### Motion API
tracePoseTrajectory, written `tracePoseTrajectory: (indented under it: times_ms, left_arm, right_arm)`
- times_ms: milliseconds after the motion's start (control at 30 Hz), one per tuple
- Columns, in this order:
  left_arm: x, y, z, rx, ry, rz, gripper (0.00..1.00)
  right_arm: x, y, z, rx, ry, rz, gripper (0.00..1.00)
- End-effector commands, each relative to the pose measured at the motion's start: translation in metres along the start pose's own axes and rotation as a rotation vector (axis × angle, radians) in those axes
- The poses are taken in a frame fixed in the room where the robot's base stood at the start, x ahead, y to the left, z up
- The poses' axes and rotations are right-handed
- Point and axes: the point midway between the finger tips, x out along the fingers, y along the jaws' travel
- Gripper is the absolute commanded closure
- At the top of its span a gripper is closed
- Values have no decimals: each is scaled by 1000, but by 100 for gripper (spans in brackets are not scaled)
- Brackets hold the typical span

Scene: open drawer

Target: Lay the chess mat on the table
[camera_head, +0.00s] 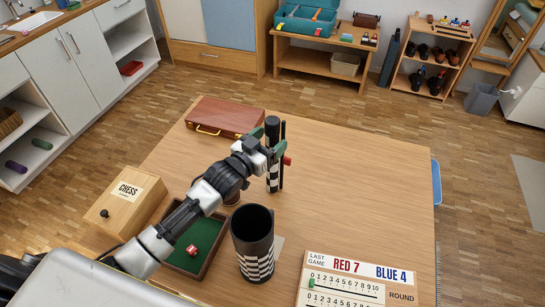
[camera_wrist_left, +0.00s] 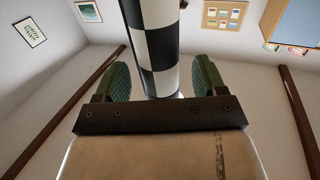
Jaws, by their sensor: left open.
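The chess mat looks rolled up: an upright roll (camera_head: 273,178) with black and white checks and a dark upper part. In the left wrist view the checked roll (camera_wrist_left: 155,50) rises between the two green finger pads, with gaps at both sides. My left gripper (camera_head: 268,146) is open around the roll over the middle of the table (camera_head: 350,185). I cannot tell whether the roll's lower end touches the table. My right gripper is not in view.
A dark open tube (camera_head: 253,235) with a checked band stands in front. A green-lined tray (camera_head: 207,240) with a red die, a wooden chess box (camera_head: 131,198), a brown case (camera_head: 224,117) and a scoreboard (camera_head: 350,280) surround it.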

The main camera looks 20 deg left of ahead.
Motion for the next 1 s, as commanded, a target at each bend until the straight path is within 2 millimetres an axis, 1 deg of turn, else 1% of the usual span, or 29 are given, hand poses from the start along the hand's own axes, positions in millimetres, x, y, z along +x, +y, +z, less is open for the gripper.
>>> tracePoseTrajectory:
  times_ms: [200,667,1000]
  left_arm:
    - [1,0,0,0,0,0,29]
    - [0,0,0,0,0,0,100]
    - [1,0,-4,1,5,0,100]
  right_arm:
    - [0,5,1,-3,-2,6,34]
    - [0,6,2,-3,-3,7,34]
    - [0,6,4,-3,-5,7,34]
